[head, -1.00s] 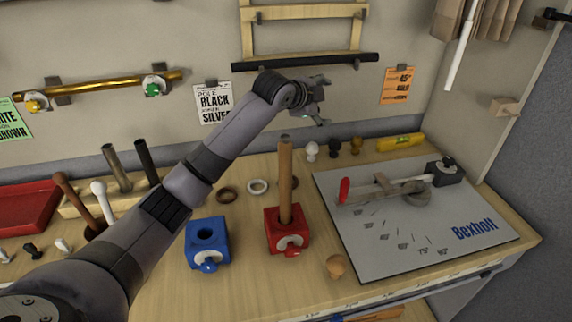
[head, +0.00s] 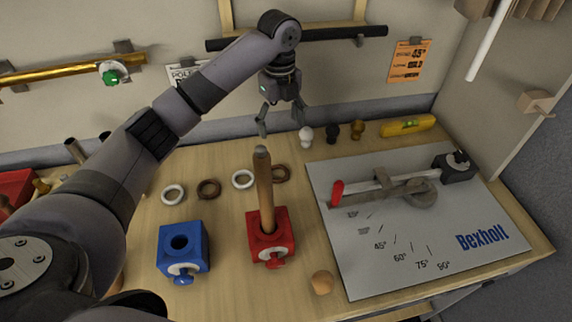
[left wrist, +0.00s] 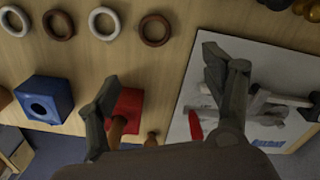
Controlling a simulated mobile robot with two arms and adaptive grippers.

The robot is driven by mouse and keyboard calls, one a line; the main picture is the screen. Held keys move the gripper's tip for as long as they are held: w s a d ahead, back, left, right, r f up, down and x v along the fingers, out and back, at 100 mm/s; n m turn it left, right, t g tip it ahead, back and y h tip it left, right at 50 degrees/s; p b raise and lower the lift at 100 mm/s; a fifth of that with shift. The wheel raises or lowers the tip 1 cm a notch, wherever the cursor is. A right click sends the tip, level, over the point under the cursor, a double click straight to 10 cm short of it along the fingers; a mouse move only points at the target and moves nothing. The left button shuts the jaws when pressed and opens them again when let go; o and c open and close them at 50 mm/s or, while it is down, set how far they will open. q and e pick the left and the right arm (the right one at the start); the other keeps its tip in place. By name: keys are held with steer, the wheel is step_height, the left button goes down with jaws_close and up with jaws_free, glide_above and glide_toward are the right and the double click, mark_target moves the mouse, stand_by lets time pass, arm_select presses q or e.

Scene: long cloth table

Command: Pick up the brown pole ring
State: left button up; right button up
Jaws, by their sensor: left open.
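Two brown pole rings lie flat on the table in the head view: one (head: 208,189) between two white rings, the other (head: 281,173) behind the wooden pole, which partly covers its near side. In the left wrist view the brown rings show at the top left (left wrist: 58,25) and top middle (left wrist: 154,43). My left gripper (head: 283,125) points down, open and empty, in the air above the back of the table near the right-hand brown ring. Its open fingers also show in the left wrist view (left wrist: 160,72). My right gripper is not in view.
A wooden pole (head: 264,195) stands up in a red clamp block (head: 268,250). A blue block (head: 182,259) stands to its left. White rings (head: 243,179) (head: 173,194) lie beside the brown ones. A grey mitre board (head: 400,250) fills the right.

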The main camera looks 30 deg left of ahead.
arm_select(q)
step_height(320, 180, down, 2)
steer(key=p, duration=0.2)
glide_toward(279, 177)
steer(key=shift+w+d+f+p, duration=0.15)
steer(key=shift+f+p, duration=0.2)
steer(key=shift+f, duration=0.3)
steer(key=shift+a+f+p, duration=0.2)
steer(key=shift+f+p, duration=0.4)
steer(key=shift+f, duration=0.25)
step_height(279, 177, down, 3)
steer(key=shift+r+p, duration=0.1)
steer(key=shift+p, duration=0.3)
steer(key=shift+f, duration=0.55)
steer(key=c, duration=1)
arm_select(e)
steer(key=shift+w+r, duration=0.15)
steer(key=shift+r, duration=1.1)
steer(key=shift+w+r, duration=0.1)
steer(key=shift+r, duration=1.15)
